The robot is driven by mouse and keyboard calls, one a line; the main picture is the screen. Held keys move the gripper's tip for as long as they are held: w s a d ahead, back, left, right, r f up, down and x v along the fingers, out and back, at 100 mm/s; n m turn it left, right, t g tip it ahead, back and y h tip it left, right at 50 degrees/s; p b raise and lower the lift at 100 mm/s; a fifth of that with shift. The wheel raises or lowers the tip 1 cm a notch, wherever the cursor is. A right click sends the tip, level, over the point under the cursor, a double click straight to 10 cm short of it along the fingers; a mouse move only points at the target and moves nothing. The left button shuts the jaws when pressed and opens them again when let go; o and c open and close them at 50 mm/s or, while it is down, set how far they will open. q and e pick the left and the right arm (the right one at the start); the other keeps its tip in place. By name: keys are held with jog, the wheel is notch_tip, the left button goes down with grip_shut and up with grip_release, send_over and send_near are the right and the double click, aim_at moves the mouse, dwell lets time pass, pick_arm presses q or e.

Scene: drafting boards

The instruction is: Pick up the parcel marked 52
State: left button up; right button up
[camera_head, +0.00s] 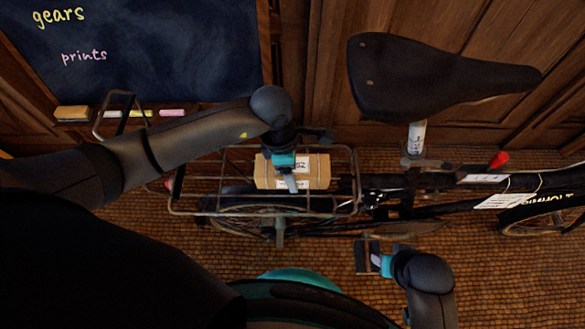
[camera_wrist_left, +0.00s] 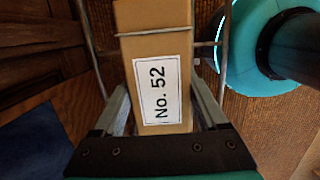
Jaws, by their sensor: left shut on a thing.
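The parcel marked 52 is a brown box with a white label reading "No. 52". In the head view the parcel (camera_head: 318,172) is at the wire basket (camera_head: 190,208) on the bicycle's rear rack; I cannot tell whether it rests on the basket floor. My left gripper (camera_head: 289,180) is over it from above and hides part of it. In the left wrist view the parcel (camera_wrist_left: 160,50) sits between the two fingers of the left gripper (camera_wrist_left: 160,105), which is shut on it, label facing the camera. My right gripper (camera_head: 376,258) is low, right of the basket; its opening is unclear.
The bicycle's dark saddle (camera_head: 430,80) rises right of the basket, with a red light (camera_head: 499,160) beyond it. A chalkboard (camera_head: 140,50) with an eraser (camera_head: 72,113) and chalks on its ledge stands at the back left. Wood panelling closes off the back.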

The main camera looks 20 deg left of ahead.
pick_arm(q)
grip_shut()
jog(key=shift+r, duration=0.15)
dwell(0.4)
